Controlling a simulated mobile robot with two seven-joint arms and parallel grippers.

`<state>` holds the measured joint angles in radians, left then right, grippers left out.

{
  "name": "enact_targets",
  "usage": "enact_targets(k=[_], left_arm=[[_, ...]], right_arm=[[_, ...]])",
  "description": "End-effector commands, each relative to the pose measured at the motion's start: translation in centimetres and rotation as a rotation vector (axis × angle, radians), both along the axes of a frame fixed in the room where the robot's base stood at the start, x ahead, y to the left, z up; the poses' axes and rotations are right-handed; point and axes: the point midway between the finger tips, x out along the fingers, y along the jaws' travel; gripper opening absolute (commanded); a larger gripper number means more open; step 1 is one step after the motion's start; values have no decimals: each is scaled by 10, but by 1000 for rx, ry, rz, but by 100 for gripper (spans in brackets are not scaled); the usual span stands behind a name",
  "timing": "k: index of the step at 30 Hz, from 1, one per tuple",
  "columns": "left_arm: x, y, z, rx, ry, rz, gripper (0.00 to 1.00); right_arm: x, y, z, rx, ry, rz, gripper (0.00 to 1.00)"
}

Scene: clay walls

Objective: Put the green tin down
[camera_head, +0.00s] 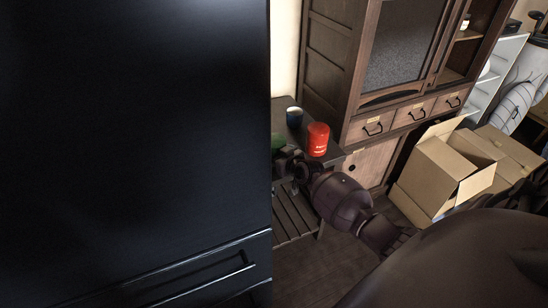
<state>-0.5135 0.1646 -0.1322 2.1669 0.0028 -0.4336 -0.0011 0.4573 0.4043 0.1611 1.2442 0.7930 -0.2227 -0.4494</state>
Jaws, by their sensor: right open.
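The green tin (278,142) is at the left end of the visible part of a small dark table (284,103). A large dark panel cuts off its left side, and my gripper is close in front of it. My right gripper (285,162) is at the table, just below the tin in the picture, with its jaws open. I cannot tell whether the fingers touch the tin or whether its base rests on the tabletop. My left gripper is not in view.
A red tin (318,139) and a dark blue cup (294,117) stand on the table. A large black cabinet-like front (135,140) blocks the left half. A wooden cabinet (352,60) stands behind, with open cardboard boxes (440,170) at right.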

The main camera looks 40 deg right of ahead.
Motion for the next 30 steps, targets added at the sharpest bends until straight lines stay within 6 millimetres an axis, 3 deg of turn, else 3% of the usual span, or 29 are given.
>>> enact_targets(k=[2, 18, 19, 20, 26, 30], left_arm=[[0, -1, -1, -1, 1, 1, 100], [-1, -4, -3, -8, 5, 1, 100], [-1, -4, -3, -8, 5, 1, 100], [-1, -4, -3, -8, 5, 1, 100], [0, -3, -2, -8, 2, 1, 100], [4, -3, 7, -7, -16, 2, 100]], right_arm=[[0, 0, 0, 0, 0, 0, 91], [0, 0, 0, 0, 1, 0, 8], [0, 0, 0, 0, 0, 0, 8], [0, 0, 0, 0, 0, 0, 0], [0, 0, 2, 0, -1, 0, 0], [1, 1, 18, 2, -8, 0, 0]])
